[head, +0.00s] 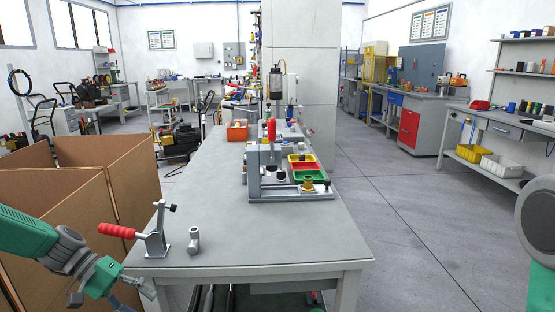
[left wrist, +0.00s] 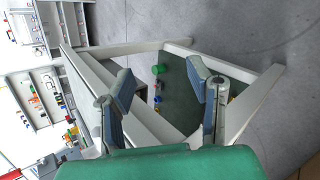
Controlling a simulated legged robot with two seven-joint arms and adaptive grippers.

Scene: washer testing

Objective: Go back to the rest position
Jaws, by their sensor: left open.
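My left gripper (head: 114,292) is at the lower left in the head view, low beside the front left corner of the grey workbench (head: 235,225). In the left wrist view, its two fingers (left wrist: 160,88) are spread apart with nothing between them. Behind them show the bench's pale legs and a dark lower shelf (left wrist: 174,98) with a green piece (left wrist: 158,69) and small coloured parts. Of my right arm, only a grey and green part shows at the right edge of the head view; its gripper is out of frame.
A toggle clamp with a red handle (head: 117,231) and a small grey fitting (head: 194,241) stand near the bench's front left. A test fixture (head: 255,185) with coloured trays stands farther back. Cardboard boxes (head: 60,205) stand left. The floor right of the bench is clear.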

